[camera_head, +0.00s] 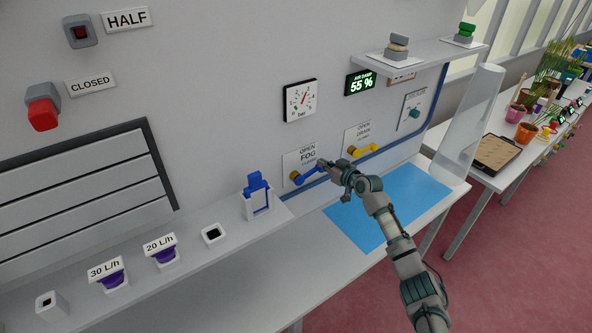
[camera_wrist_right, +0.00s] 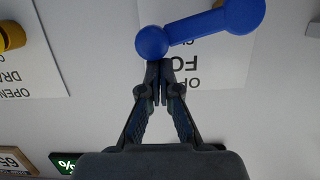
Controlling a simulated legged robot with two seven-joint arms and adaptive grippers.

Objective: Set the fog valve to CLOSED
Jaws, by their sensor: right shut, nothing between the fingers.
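The fog valve has a blue lever handle (camera_head: 308,172) on a brass body (camera_head: 295,176), in front of a white plate (camera_head: 300,158) marked OPEN and FOG. The lever slants slightly upward to the right, close to horizontal. My right gripper (camera_head: 324,165) is shut and empty, at the knob end of the lever. In the right wrist view the blue lever (camera_wrist_right: 210,25) ends in a round knob (camera_wrist_right: 152,42). The shut fingertips (camera_wrist_right: 158,68) are right at this knob, seemingly touching it. My left gripper is not in view.
A yellow-handled valve (camera_head: 364,150) is just right of the fog valve. A pressure gauge (camera_head: 300,99) and a green 55 % display (camera_head: 361,84) are above. A blue mat (camera_head: 388,205) lies on the table. A blue clip-like object on a white holder (camera_head: 257,192) stands left.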

